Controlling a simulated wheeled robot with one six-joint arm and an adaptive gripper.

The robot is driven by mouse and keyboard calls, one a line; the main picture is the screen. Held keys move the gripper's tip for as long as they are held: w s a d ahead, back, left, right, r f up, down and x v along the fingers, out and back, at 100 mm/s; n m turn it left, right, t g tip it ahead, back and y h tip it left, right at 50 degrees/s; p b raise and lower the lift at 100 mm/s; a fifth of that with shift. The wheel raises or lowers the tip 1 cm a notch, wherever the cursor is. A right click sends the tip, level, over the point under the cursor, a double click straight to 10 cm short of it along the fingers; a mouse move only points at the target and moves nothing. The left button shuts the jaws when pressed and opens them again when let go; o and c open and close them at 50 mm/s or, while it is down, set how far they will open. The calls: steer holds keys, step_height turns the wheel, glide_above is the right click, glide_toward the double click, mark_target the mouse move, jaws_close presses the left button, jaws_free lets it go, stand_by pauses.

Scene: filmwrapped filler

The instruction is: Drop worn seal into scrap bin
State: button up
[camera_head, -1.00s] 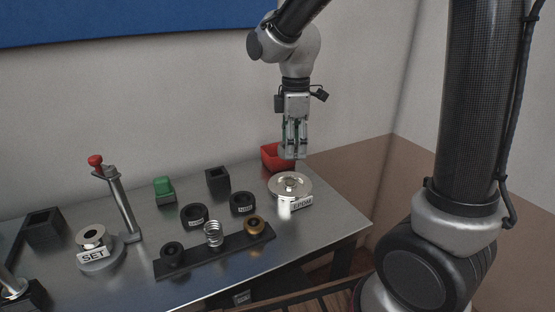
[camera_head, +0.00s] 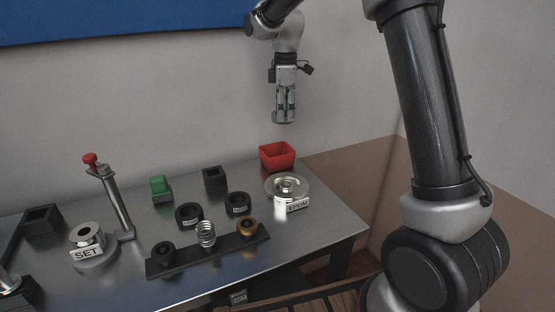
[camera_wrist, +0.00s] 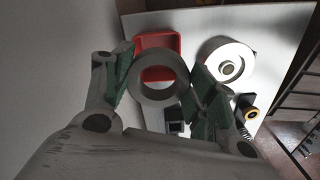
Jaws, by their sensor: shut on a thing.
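My gripper (camera_head: 285,118) hangs pointing down above the back right of the table, with clear air between it and the scrap bin. In the wrist view my gripper (camera_wrist: 162,80) is shut on a grey ring, the worn seal (camera_wrist: 158,98), which sits between the two green-padded fingers. In the head view the seal is hard to make out at the fingertips. The red scrap bin (camera_head: 279,163) stands on the table below the gripper. In the wrist view the red bin (camera_wrist: 164,38) shows behind the seal, partly covered by it. The bin's floor is partly hidden.
A silver round dish (camera_head: 299,197) labelled EPDM stands just in front of the bin. Black blocks, two labelled black rings (camera_head: 189,216), a green-topped block (camera_head: 160,188), a strip with small parts (camera_head: 182,262) and a red-knobbed post (camera_head: 118,205) stand further left. The wall is behind.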

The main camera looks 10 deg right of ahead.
steer(key=shift+f, duration=2.5)
steer(key=o, duration=1.1)
step_height(320, 180, up, 12)
